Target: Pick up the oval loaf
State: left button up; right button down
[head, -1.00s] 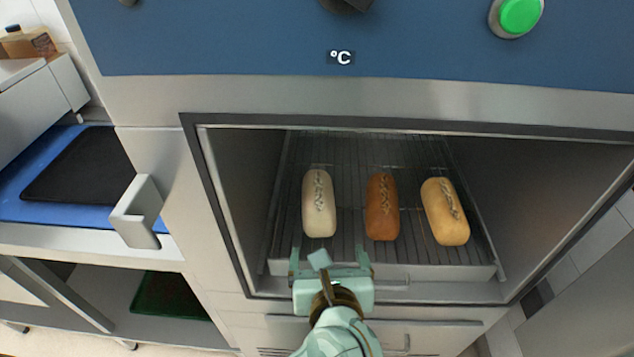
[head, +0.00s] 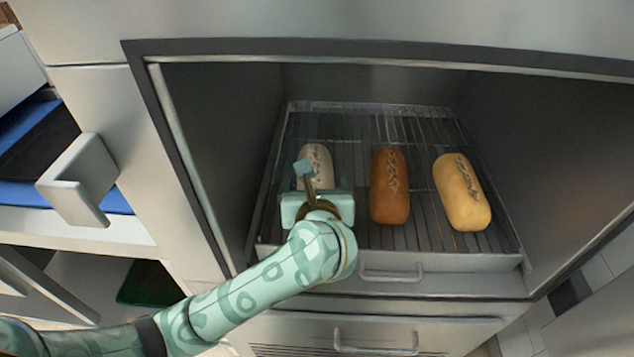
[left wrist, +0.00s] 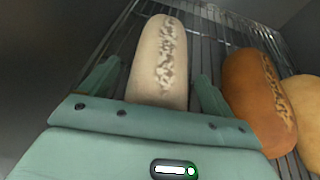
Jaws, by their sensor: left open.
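Three elongated loaves lie side by side on a wire rack in the open oven. The pale loaf (head: 321,158) is at the left, the dark brown loaf (head: 390,187) in the middle and the golden loaf (head: 462,193) at the right. All are long and rounded, with a seeded stripe on top. My left gripper (head: 317,190) is open at the near end of the pale loaf and hides that end in the head view. In the left wrist view, the pale loaf (left wrist: 158,60) lies between its spread fingers (left wrist: 155,88), with gaps visible on both sides. My right gripper is out of view.
The wire rack (head: 428,230) has a front lip with a handle. The oven's side walls and upper edge (head: 400,52) enclose the space around my arm. A grey door handle (head: 80,180) sticks out at the left.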

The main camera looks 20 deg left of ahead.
pick_arm(q)
jog(key=shift+b+x, duration=0.4)
jog(key=shift+x, duration=0.7)
jog(key=shift+s, duration=0.1)
jog(key=c, duration=1.2)
